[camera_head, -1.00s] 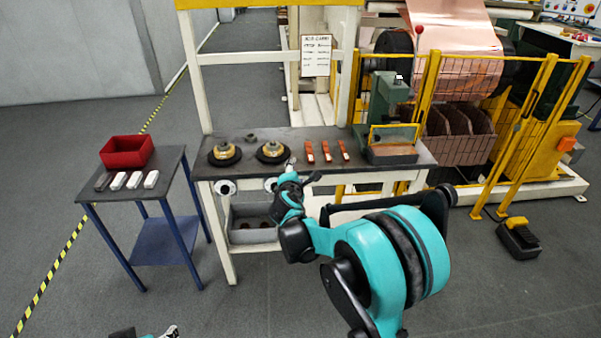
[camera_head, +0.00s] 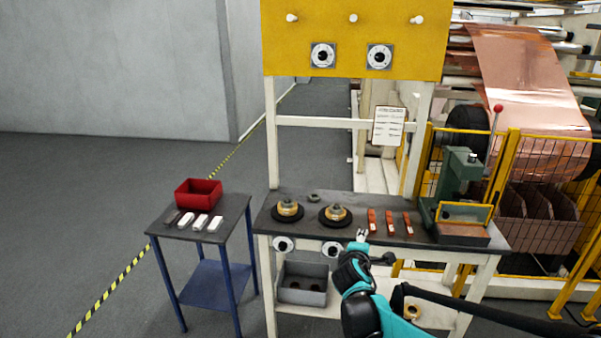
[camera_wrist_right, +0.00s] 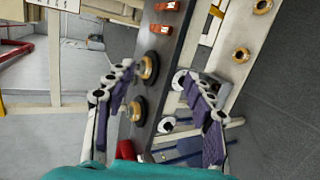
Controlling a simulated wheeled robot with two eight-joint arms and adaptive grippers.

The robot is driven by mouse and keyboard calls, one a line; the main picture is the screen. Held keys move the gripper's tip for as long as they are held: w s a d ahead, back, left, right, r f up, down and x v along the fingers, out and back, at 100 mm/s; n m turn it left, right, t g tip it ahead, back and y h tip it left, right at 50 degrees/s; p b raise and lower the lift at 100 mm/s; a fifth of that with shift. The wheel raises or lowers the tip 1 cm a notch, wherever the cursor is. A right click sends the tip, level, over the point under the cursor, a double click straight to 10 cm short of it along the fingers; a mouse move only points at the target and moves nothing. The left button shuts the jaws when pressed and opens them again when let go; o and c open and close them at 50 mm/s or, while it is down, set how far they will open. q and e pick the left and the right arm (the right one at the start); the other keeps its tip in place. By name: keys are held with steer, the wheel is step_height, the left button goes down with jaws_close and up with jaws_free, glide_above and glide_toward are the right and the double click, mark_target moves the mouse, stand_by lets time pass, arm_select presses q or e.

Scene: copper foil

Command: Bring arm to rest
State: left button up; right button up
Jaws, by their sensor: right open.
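My right gripper (camera_head: 362,238) is at the front edge of the workbench (camera_head: 300,228), between the right brass-centred disc (camera_head: 336,213) and the row of copper-orange pieces (camera_head: 390,222). In the right wrist view my gripper (camera_wrist_right: 160,90) has its two fingers spread wide with nothing between them in its grasp. The dark bench top (camera_wrist_right: 165,75) shows beyond the fingers, with the discs and orange pieces on it. My right arm comes in from the lower right in the head view. My left gripper is out of view.
A small table (camera_head: 240,207) at left carries a red bin (camera_head: 198,192) and several small bars (camera_head: 200,221). A green press (camera_head: 458,180) stands at the bench's right end. A grey bin (camera_head: 303,283) sits below. Yellow fencing (camera_head: 500,165) is at right; floor at left is clear.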

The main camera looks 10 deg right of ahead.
steer(key=s+a+f+m+g+y, duration=0.1)
steer(key=s+a+m+y, duration=0.1)
steer(key=s, duration=0.8)
steer(key=s+a+f+m+g+y, duration=0.1)
steer(key=s+a+f+m+g, duration=0.1)
steer(key=s+a+m, duration=0.2)
steer(key=s+a+f+m+g+y, duration=0.1)
steer(key=s+m, duration=0.7)
steer(key=s, duration=0.9)
steer(key=shift+s+a+f+g+y, duration=0.25)
steer(key=shift+a+f+g+y, duration=0.1)
steer(key=shift+a+y, duration=0.6)
